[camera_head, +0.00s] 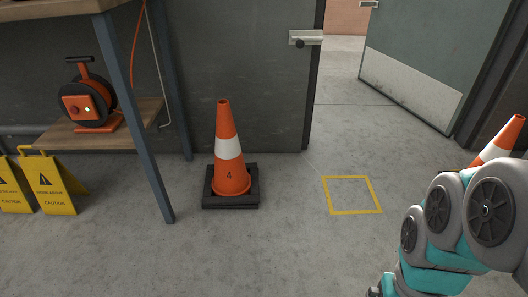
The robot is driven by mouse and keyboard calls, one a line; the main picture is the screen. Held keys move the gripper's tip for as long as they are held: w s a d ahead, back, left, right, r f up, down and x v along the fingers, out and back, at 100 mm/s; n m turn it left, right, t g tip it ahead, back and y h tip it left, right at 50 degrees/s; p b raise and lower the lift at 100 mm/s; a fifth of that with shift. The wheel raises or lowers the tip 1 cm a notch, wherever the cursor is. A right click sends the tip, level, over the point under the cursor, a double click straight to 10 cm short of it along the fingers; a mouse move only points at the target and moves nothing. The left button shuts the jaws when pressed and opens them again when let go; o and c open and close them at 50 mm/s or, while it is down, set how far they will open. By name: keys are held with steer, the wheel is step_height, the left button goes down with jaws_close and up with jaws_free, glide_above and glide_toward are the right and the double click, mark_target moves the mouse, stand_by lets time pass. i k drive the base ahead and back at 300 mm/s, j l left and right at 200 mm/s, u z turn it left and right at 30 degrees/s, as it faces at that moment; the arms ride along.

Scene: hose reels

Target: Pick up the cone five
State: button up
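An orange cone with a white band (229,148) stands upright in the middle of the view on a black square base, and its number reads 4. A second orange and white cone (497,147) shows at the right edge. Its lower part is hidden behind my arm, so I cannot read a number on it. No cone with a visible 5 is in view. My arm's grey and teal links fill the lower right, and my gripper is not in view.
A yellow square outline (352,211) on the floor is empty. A shelf table with a blue leg (133,107) and an orange cable reel (88,103) stands left. Yellow caution signs (46,184) stand at far left. A grey door (418,68) stands open; the middle floor is clear.

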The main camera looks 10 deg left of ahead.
mark_target(502, 145)
steer(key=k+l+z, duration=0.15)
steer(key=z, duration=0.9)
steer(key=u, duration=0.4)
steer(key=j+u, duration=0.1)
steer(key=u, duration=0.7)
steer(key=j+u, duration=0.15)
steer(key=u, duration=0.65)
steer(key=z, duration=2)
steer(key=i+l+u, duration=0.2)
steer(key=i, duration=0.3)
steer(key=i+l+u, duration=0.25)
steer(key=i+l, duration=0.1)
steer(key=i, duration=0.1)
